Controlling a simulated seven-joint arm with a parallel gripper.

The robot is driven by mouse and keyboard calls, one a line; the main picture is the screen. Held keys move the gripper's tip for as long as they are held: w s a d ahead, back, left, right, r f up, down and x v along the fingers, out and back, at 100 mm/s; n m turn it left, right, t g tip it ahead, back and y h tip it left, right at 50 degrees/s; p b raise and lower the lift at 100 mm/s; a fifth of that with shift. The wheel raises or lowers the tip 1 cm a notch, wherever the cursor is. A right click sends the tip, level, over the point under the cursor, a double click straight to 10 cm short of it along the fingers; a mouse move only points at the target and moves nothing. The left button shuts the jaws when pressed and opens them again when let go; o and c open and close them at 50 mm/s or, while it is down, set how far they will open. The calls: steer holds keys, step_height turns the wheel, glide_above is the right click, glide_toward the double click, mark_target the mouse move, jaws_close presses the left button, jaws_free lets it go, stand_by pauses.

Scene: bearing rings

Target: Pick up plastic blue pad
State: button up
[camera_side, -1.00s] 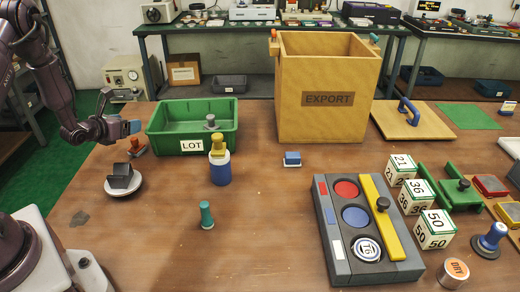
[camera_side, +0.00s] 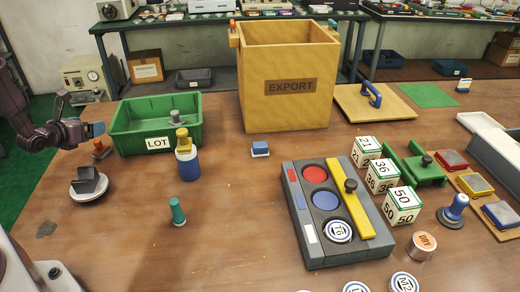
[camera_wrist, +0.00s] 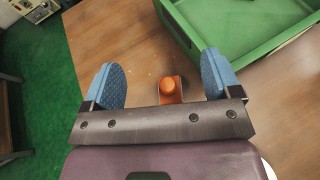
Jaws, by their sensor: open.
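A blue pad (camera_side: 503,214) lies on a wooden board at the far right of the side view, in front of a yellow pad and a red pad. Whether it is plastic cannot be told. My gripper (camera_side: 95,129) is at the far left, left of the green LOT tray, far from this pad. In the wrist view my gripper (camera_wrist: 163,76) has its two blue fingers wide apart with nothing held. A small orange-handled stamp (camera_wrist: 170,88) shows between and below the fingers. The blue pad is not in the wrist view.
The green LOT tray (camera_side: 126,138) stands just right of my gripper. The tall EXPORT box (camera_side: 265,110) stands at the back. A grey case (camera_side: 315,249), number cubes (camera_side: 402,208) and a blue-handled stamp (camera_side: 455,207) lie between. The front left-middle table is mostly bare.

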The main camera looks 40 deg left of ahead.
step_height(320, 180, up, 18)
steer(key=w+d+f+m+g+h, duration=0.1)
steer(key=w+d+f+g, duration=0.2)
steer(key=d, duration=0.4)
steer(key=w+d+f+h, duration=0.1)
steer(key=w+d+f, duration=0.1)
steer(key=w+d, duration=0.35)
steer(key=w+d+f+m+g+h, duration=0.1)
steer(key=w+d+f+g, duration=0.2)
steer(key=d, duration=0.5)
steer(key=w+d+r+n+t+y, duration=0.1)
steer(key=w+d+r+t+y, duration=0.2)
steer(key=d, duration=0.8)
steer(key=w+d+r+n+t, duration=0.1)
steer(key=w+d+r+t, duration=0.3)
steer(key=d, duration=0.7)
steer(key=g, duration=0.1)
glide_toward(260, 145)
steer(key=x, duration=0.3)
steer(key=shift+a+f, duration=0.3)
steer(key=shift+f, duration=0.05)
steer(key=shift+d+r+x, duration=0.1)
steer(key=shift+x, duration=1.6)
steer(key=shift+d+r+x, duration=0.1)
steer(key=shift+x, duration=1.6)
